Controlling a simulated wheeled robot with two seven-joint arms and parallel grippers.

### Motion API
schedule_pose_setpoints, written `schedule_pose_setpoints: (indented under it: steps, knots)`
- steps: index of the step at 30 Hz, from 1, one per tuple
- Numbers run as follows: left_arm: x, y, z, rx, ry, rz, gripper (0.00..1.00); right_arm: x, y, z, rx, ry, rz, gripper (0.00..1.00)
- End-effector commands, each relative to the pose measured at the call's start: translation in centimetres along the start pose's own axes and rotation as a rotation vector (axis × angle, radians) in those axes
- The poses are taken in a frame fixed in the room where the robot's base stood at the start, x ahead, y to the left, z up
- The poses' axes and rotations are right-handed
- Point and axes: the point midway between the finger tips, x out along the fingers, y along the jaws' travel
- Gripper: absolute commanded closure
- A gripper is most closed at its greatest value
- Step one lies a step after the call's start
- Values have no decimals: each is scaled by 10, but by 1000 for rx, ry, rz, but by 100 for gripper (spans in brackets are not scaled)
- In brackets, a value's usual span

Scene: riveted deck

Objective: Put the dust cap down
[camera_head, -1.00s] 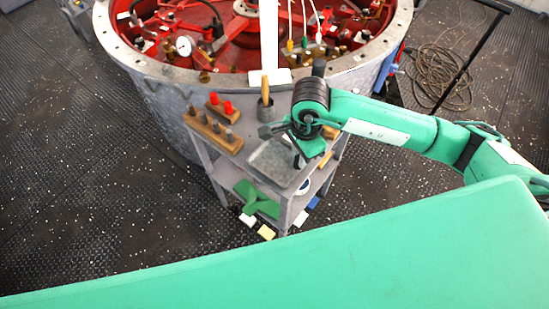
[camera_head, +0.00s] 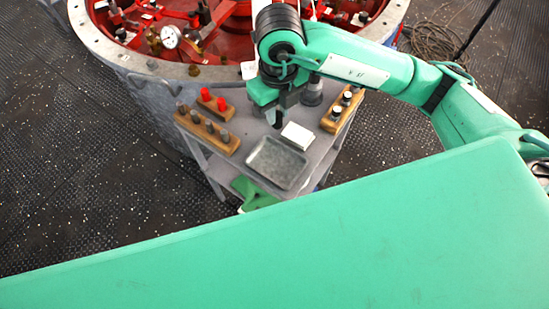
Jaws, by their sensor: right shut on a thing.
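My right gripper (camera_head: 276,119) comes in from the right and points down over the grey cart top (camera_head: 240,157). It is shut on a small dark piece, mostly hidden by the fingers; I take it for the dust cap, but its shape is not clear. It is just behind the shallow metal tray (camera_head: 278,165), left of a white block (camera_head: 298,136). I cannot tell whether the held piece touches the cart top. The tray looks empty. My left gripper is not in view.
A wooden block with dark pegs (camera_head: 208,130) and one with red pegs (camera_head: 214,102) stand left of the gripper. A wooden rack with metal pieces (camera_head: 342,112) and a grey cup (camera_head: 312,92) stand right. The big flanged drum (camera_head: 150,68) is behind.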

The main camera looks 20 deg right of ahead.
Motion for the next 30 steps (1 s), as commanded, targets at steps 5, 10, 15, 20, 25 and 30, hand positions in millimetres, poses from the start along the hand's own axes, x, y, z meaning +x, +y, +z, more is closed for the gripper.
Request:
schedule_pose_setpoints:
  steps: [5, 10, 15, 20, 25, 30]
  knots:
    - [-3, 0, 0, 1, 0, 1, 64, 5, 1, -1, 54, 4, -2, 100]
    - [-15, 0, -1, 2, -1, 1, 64, 42, 0, -2, 58, 9, -3, 100]
    - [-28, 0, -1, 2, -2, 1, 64, 88, 0, -2, 55, 8, -4, 100]
    - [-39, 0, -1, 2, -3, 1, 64, 128, 0, -1, 56, 5, -4, 100]
    - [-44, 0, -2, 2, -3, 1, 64, 153, 0, 0, 55, 1, -3, 100]
    - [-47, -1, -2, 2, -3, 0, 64, 165, 0, -1, 53, 2, -3, 100]
